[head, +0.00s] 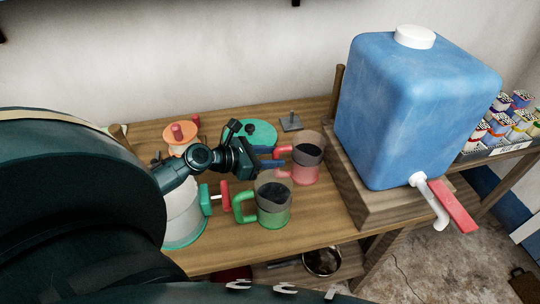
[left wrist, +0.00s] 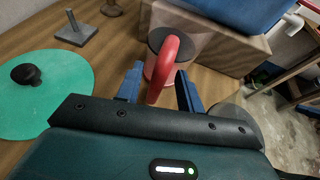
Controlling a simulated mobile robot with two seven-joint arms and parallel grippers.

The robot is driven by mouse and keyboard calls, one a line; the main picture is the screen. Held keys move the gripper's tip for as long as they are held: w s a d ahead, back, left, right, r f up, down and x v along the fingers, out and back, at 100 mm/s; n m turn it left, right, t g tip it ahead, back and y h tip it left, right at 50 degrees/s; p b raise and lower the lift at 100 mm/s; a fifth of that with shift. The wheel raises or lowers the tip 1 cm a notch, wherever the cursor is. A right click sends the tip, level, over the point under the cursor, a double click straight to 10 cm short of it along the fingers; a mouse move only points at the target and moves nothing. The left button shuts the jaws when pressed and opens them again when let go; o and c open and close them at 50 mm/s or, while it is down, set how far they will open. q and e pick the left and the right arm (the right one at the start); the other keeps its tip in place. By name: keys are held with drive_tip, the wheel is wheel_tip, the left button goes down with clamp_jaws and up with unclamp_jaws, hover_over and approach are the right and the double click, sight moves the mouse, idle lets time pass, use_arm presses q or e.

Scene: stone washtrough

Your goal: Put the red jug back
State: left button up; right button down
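The red jug (head: 306,172), clear-walled with a red lower part and dark contents, stands upright on the wooden table, left of the blue tank's wooden stand. Its red handle points left, towards my left gripper (head: 274,162). In the left wrist view, the red jug's handle (left wrist: 166,62) lies between the two blue fingers of my left gripper (left wrist: 160,92). The fingers are apart, with a gap visible on the left side of the handle; contact on the right is unclear. The jug's lower body is partly hidden behind the handle. My right gripper is not in view.
A similar green jug (head: 273,206) stands just in front. A blue tank (head: 410,110) with a red-levered tap sits on a wooden stand (head: 352,185) at right. A green lid (head: 256,133), a metal-based peg (head: 291,122) and a white container (head: 183,215) stand around my left arm.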

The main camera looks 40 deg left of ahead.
use_arm(q)
drive_tip(key=shift+r, duration=0.1)
drive_tip(key=v, duration=0.7)
drive_tip(key=shift+s, duration=0.2)
drive_tip(key=shift+a+r, duration=0.1)
drive_tip(key=shift+a, duration=0.05)
idle(0.3)
